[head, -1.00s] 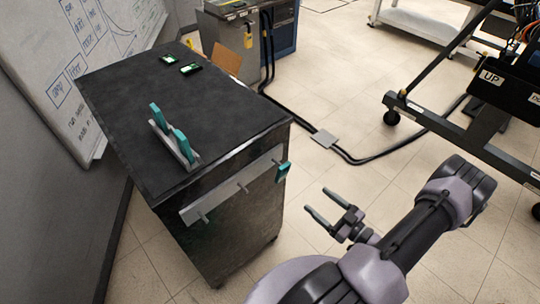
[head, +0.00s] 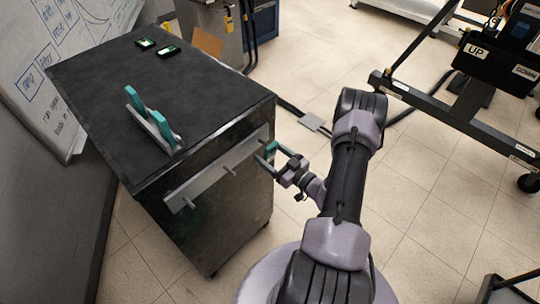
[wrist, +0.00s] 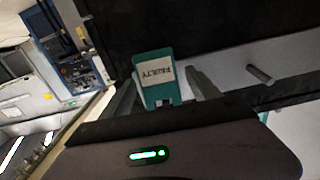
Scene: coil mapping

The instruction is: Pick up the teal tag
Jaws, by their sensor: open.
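The teal tag (head: 271,148) hangs at the right end of the metal peg rail on the dark cabinet's side. In the wrist view the tag (wrist: 158,90) shows a white label reading FAULTY, upside down. My gripper (head: 267,156) is at the tag, its fingers pointing at the cabinet. In the wrist view the open fingers (wrist: 165,92) stand on either side of the tag, with a gap seen on the right. Whether either finger touches the tag I cannot tell.
On the cabinet top (head: 190,90) stand a metal holder (head: 150,127) with two teal pieces and two small dark devices (head: 168,51).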

